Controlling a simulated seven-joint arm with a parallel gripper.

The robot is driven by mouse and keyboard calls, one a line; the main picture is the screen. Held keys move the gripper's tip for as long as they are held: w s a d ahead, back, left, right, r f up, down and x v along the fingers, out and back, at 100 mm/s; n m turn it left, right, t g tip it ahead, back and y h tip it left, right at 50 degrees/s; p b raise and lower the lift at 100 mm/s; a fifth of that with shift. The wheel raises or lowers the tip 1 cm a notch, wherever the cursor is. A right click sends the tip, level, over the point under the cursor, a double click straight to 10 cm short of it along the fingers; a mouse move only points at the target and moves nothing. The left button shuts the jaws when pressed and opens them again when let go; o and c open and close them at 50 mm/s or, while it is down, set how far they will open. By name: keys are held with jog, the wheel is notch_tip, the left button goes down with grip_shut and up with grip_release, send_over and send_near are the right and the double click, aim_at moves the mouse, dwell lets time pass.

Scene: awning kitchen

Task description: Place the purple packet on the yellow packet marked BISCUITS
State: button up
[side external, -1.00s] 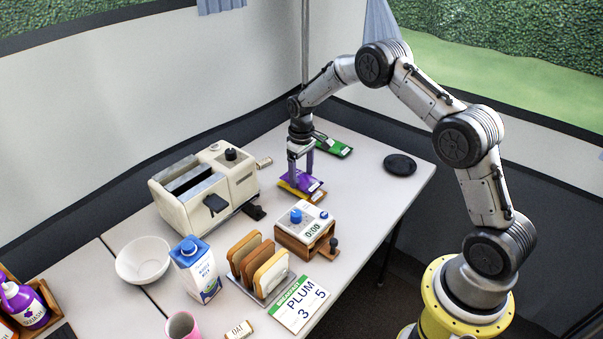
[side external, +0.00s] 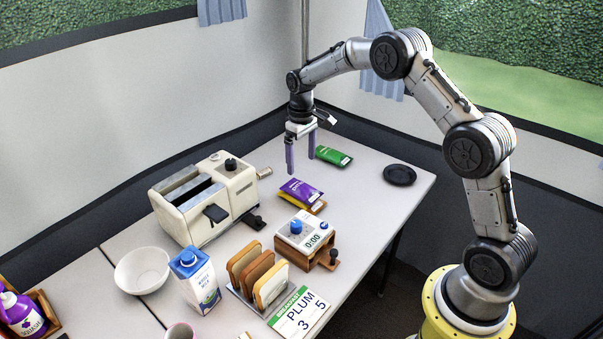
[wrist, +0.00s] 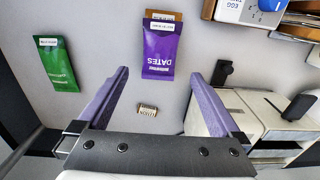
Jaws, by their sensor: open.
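The purple packet (side external: 301,190) lies on the table on top of the yellow packet (side external: 319,207), whose edge shows from under it. In the wrist view the purple packet (wrist: 160,54) reads DATES, and an orange-yellow end of the packet beneath (wrist: 164,15) shows past its top end. The word BISCUITS cannot be read. My gripper (side external: 301,165) is above and behind the packets, apart from them, with its purple fingers spread and nothing between them. In the wrist view my gripper (wrist: 160,75) is open and empty.
A green packet (side external: 333,156) lies behind the packets, with a black disc (side external: 399,175) to the right. A cream toaster (side external: 204,198) stands left and a timer box (side external: 305,238) in front. A toast rack (side external: 259,275), milk carton (side external: 196,280) and white bowl (side external: 142,270) stand nearer.

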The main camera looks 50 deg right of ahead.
jog(key=s+a+r+t, duration=0.1)
jog(key=s+a+r, duration=0.4)
jog(key=r, duration=0.4)
jog(key=s+a+r+t, duration=0.1)
jog(key=s+a+r, duration=0.1)
jog(key=s+r, duration=0.65)
jog(key=s+a+t, duration=0.1)
jog(key=s+a, duration=0.1)
jog(key=s, duration=0.8)
jog(key=s+a+t, duration=0.2)
jog(key=s+a, duration=0.1)
jog(key=s, duration=0.8)
jog(key=shift+t, duration=0.3)
